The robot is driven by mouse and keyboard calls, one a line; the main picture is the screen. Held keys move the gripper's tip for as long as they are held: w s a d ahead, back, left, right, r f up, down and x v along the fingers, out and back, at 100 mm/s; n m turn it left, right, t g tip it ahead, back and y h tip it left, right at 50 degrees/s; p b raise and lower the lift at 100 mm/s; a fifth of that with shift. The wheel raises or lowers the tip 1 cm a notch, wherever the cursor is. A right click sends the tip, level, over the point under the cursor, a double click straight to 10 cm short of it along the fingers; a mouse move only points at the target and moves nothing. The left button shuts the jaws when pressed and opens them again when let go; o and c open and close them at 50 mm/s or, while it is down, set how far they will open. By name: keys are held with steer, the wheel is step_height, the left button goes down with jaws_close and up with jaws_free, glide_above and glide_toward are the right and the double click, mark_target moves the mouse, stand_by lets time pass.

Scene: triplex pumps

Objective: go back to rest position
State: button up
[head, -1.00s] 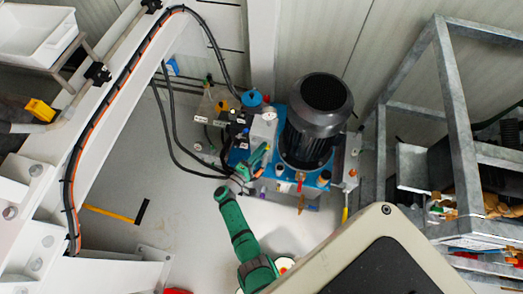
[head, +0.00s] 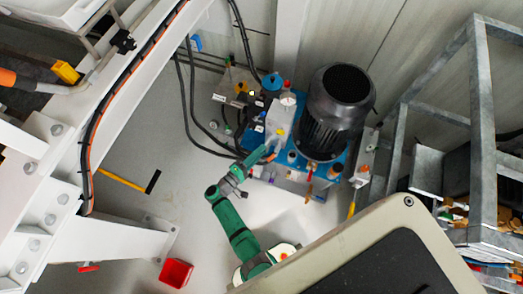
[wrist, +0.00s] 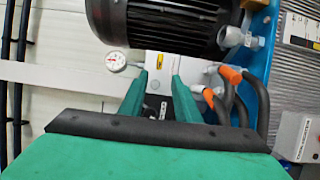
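My green arm reaches up from the bottom middle of the head view. My gripper (head: 258,158) is at the front of the blue pump unit (head: 284,122), below and left of its black motor (head: 341,97). In the wrist view the two green fingers of my gripper (wrist: 160,88) stand apart, with nothing seen held between them. Past them are the motor (wrist: 160,25), a round white gauge (wrist: 116,62) and orange-ended hoses (wrist: 232,85). I cannot tell from the head view whether the gripper touches the unit.
A grey metal frame (head: 483,120) stands at the right and a white beam (head: 110,100) with cables runs along the left. A red bin (head: 176,273) is on the floor near the bottom.

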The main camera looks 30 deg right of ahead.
stand_by(0.4)
steer(key=s+a+f+t+y, duration=0.1)
steer(key=s+a+f+y, duration=0.4)
steer(key=s, duration=0.3)
steer(key=s+a+f+y, duration=0.3)
steer(key=s+f+y, duration=0.25)
steer(key=s, duration=0.25)
steer(key=s+a+r+t+y, duration=0.2)
steer(key=s+a+r+y, duration=0.2)
steer(key=s+a+r, duration=0.3)
steer(key=s+a+r+m+t+y, duration=0.1)
steer(key=a+r+m+t, duration=0.1)
steer(key=r, duration=1.3)
steer(key=s+a+r+m+t+y, duration=0.1)
steer(key=a+r+t, duration=0.2)
steer(key=r, duration=1.3)
steer(key=shift+s+r+m+t+y, duration=0.15)
steer(key=shift+s+m+t+y, duration=0.25)
steer(key=shift+t, duration=0.5)
